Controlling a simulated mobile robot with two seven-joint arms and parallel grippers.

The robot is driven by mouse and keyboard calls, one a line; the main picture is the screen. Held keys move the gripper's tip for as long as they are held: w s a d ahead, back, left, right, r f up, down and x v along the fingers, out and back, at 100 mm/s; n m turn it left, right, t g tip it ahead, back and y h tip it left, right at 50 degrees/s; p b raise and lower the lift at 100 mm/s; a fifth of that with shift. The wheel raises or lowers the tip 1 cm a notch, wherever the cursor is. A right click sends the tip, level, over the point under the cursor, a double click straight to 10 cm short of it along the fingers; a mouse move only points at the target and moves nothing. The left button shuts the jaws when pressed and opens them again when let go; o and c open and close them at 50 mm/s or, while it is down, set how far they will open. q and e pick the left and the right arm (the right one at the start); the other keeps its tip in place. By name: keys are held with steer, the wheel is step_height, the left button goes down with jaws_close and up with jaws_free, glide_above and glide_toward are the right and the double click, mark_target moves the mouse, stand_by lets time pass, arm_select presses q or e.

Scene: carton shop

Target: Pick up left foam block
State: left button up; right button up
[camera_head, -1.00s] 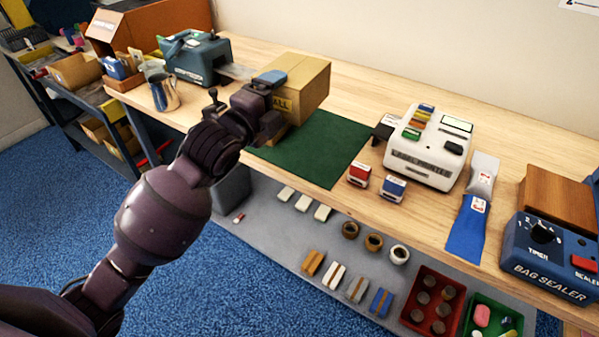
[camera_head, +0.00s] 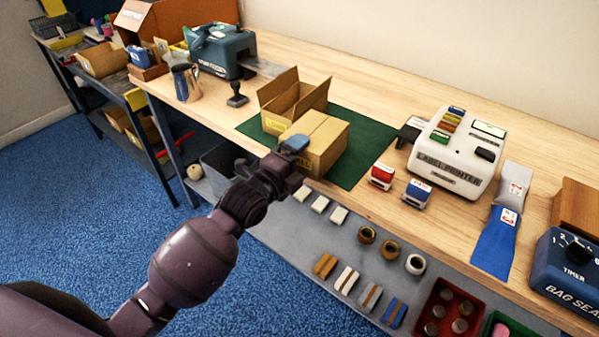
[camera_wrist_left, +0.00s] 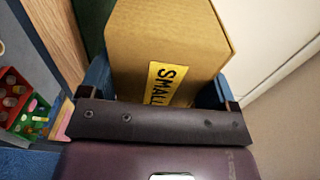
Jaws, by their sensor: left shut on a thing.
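My left gripper (camera_head: 295,147) is shut on a closed tan carton (camera_head: 328,143) at the front edge of the green mat. In the left wrist view, the carton (camera_wrist_left: 170,40) with its yellow "SMALL" label sits between the two blue fingers (camera_wrist_left: 156,85). I cannot tell whether the carton touches the mat. Three pale blocks (camera_head: 320,204) lie in a row on the grey lower shelf, right of and below my gripper. They may be the foam blocks; the leftmost (camera_head: 302,193) is nearest my gripper. My right gripper is not in view.
An open carton (camera_head: 285,97) stands on the green mat (camera_head: 368,150) behind the held one. A red stamp (camera_head: 381,176), a blue stamp (camera_head: 416,193) and a label printer (camera_head: 450,150) stand to the right. Rolls, small striped blocks and a red tray (camera_head: 447,310) occupy the lower shelf.

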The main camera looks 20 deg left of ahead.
mark_target(299, 169)
arm_select(q)
steer(key=shift+f+b, duration=0.4)
steer(key=shift+f, duration=1.85)
steer(key=shift+f, duration=0.1)
steer(key=o, duration=0.8)
steer(key=shift+r, duration=0.25)
steer(key=v, duration=1.2)
steer(key=shift+p, duration=0.3)
